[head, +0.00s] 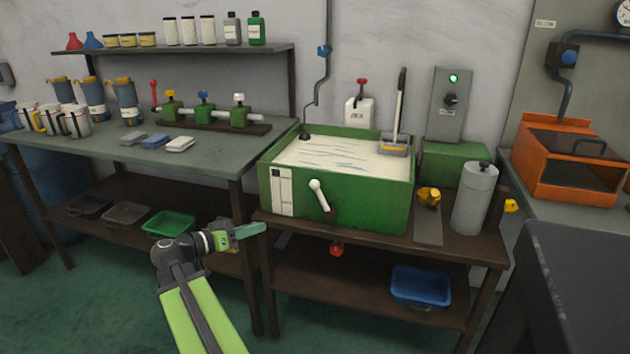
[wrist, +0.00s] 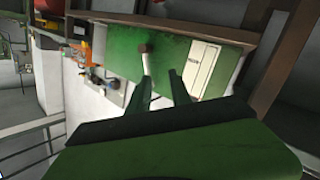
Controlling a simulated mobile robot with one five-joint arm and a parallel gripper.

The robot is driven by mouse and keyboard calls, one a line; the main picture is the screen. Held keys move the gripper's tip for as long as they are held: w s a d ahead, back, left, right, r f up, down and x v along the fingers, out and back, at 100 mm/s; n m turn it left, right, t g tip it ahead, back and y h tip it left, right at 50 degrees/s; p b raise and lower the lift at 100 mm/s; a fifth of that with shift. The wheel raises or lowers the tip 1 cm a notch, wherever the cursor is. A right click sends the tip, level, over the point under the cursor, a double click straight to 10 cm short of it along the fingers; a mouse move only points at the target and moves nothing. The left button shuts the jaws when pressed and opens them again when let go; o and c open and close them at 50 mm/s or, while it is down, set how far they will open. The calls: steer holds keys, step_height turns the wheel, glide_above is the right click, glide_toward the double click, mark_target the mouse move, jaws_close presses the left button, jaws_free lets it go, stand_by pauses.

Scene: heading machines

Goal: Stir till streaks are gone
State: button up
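The green tank (head: 350,209) holds cream liquid (head: 330,158) with blue-grey streaks on its surface.
A yellow scoop (head: 428,196) and grey canister (head: 475,198) stand right of the tank. The left bench (head: 215,160) holds jugs and valves. A blue bin (head: 420,288) lies on the shelf below. A dark block (head: 580,280) fills the lower right.

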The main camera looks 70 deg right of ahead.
steer(key=m+g, duration=0.2)
glide_toward(322, 200)
steer(key=shift+h, duration=0.4)
steer(key=x, duration=0.2)
steer(key=r+x, duration=0.1)
steer(key=x, duration=0.2)
steer(key=w+x, duration=0.1)
steer(key=x, duration=0.2)
steer(key=shift+d+r, duration=0.2)
steer(key=shift+d, duration=0.25)
steer(key=shift+c, duration=0.4)
jaws_close()
steer(key=shift+a, duration=0.1)
